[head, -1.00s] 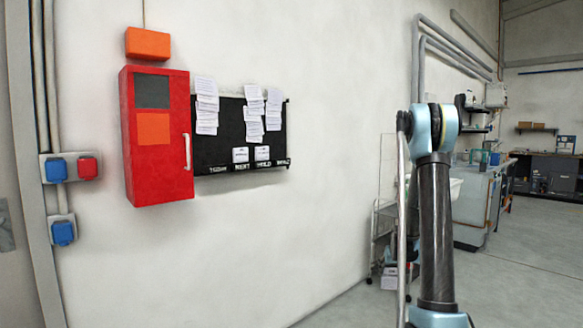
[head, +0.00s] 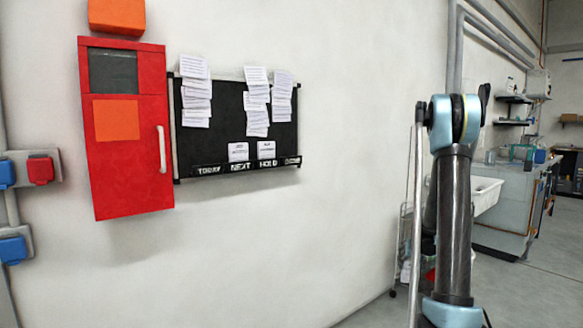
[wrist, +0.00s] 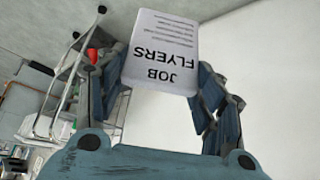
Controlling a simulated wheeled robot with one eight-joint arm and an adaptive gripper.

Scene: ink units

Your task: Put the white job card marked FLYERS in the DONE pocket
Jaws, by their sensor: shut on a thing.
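The white job card (wrist: 163,48) marked JOB FLYERS is between the fingers of my gripper (wrist: 155,75) in the wrist view, its print upside down there. My gripper is shut on it, with a finger at each side. The black board (head: 228,128) hangs on the wall in the head view. Its pocket strip (head: 240,166) along the bottom reads TODAY, NEXT, HOLD and, at the right end, a small word seen at a slant that looks like DONE (head: 292,161). White cards stand above NEXT and HOLD. My gripper is not visible in the head view.
A red cabinet (head: 125,165) with a handle stands out just left of the board. Paper sheets (head: 256,98) hang on the board's upper part. A wire trolley (head: 405,240) and a workbench (head: 505,205) are to the right. The wall right of the board is bare.

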